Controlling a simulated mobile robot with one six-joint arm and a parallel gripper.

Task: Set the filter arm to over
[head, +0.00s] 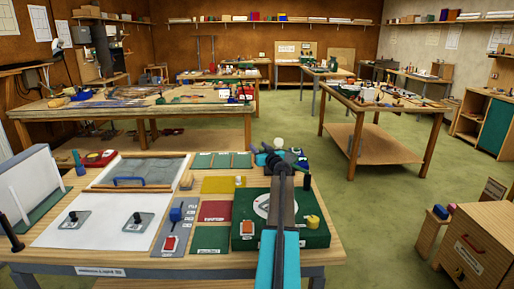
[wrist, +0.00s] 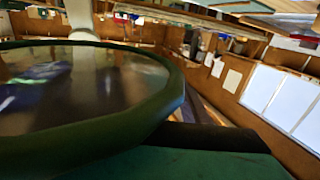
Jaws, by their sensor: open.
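The green box (head: 312,236) stands at the right front of the near bench, with a pale round dial (head: 262,206) and a yellow knob (head: 312,221) on top. My arm reaches over it and hides its middle. My gripper (head: 280,158) is small at the far end of the arm, beyond the box; it is open and holds nothing I can see. In the wrist view a large round glass disc with a dark green rim (wrist: 165,105) fills the left, very close. I cannot tell for sure which part is the filter arm, or whether my gripper touches it.
A white panel (head: 95,222) with two knobbed plates lies at the left of the bench. A grey strip (head: 172,228) with a blue and a red control lies beside it, near coloured sheets. A wooden cabinet (head: 485,240) stands at right. Green floor is clear between the benches.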

